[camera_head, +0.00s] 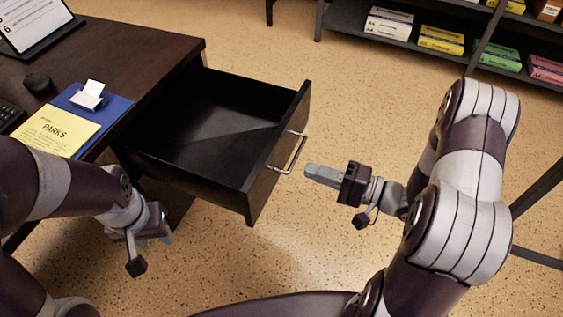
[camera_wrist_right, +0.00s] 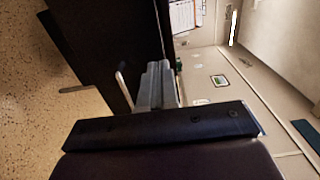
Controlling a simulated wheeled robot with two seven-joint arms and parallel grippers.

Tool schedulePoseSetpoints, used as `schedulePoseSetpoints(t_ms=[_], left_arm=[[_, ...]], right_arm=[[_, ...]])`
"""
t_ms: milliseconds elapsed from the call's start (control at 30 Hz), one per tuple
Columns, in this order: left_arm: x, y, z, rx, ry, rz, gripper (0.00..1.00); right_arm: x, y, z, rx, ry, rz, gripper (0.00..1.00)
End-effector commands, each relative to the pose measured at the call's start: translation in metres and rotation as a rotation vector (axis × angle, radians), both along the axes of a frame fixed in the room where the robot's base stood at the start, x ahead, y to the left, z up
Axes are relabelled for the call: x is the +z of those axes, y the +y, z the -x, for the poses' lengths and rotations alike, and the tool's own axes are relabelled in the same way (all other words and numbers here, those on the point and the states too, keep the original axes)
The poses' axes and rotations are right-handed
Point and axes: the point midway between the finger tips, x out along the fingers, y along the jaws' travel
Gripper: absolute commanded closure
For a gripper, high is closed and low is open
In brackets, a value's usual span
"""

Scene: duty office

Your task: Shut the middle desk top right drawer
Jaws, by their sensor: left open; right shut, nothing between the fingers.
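The top right drawer (camera_head: 225,125) of the dark desk (camera_head: 110,60) is pulled well out and looks empty. Its front panel carries a metal bar handle (camera_head: 288,152). My right gripper (camera_head: 310,172) is shut and empty, just right of the handle with a small gap in the head view. In the right wrist view the shut fingers (camera_wrist_right: 157,85) point toward the dark drawer front, with the handle (camera_wrist_right: 123,88) beside them. My left gripper (camera_head: 150,245) is low at the left, below the desk edge; its fingers are partly hidden by its own wrist.
On the desk are a blue folder (camera_head: 112,108), a yellow PARKS pad (camera_head: 55,128), a black mouse (camera_head: 38,82) and a tablet (camera_head: 32,22). A shelf (camera_head: 345,20) with paper packs stands at the back. The floor right of the drawer is clear.

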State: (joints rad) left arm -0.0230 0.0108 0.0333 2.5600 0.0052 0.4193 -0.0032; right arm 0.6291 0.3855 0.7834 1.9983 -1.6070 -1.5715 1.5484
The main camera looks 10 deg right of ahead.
Motion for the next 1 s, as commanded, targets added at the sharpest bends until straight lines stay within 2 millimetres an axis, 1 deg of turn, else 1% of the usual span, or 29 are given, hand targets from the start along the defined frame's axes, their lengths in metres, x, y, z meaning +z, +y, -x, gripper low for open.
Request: schedulePoseSetpoints(t_ms=[33,200,400,533,867,1000], left_arm=[[-0.007,0.0,0.0,0.0,0.0,0.0,0.58],[-0.016,0.0,0.0,0.0,0.0,0.0,0.58],[-0.025,0.0,0.0,0.0,0.0,0.0,0.58],[-0.026,0.0,0.0,0.0,0.0,0.0,0.58],[-0.026,0.0,0.0,0.0,0.0,0.0,0.58],[-0.023,0.0,0.0,0.0,0.0,0.0,0.58]], right_arm=[[-0.004,0.01,-0.005,0.006,-0.002,0.001,1.0],[-0.003,0.039,-0.025,0.006,-0.003,0.002,1.0],[-0.002,0.062,-0.041,0.002,-0.003,0.004,1.0],[-0.001,0.067,-0.045,0.0,-0.002,0.003,1.0],[0.0,0.068,-0.046,-0.002,-0.002,0.003,1.0],[0.001,0.072,-0.048,-0.001,-0.001,0.003,1.0]])
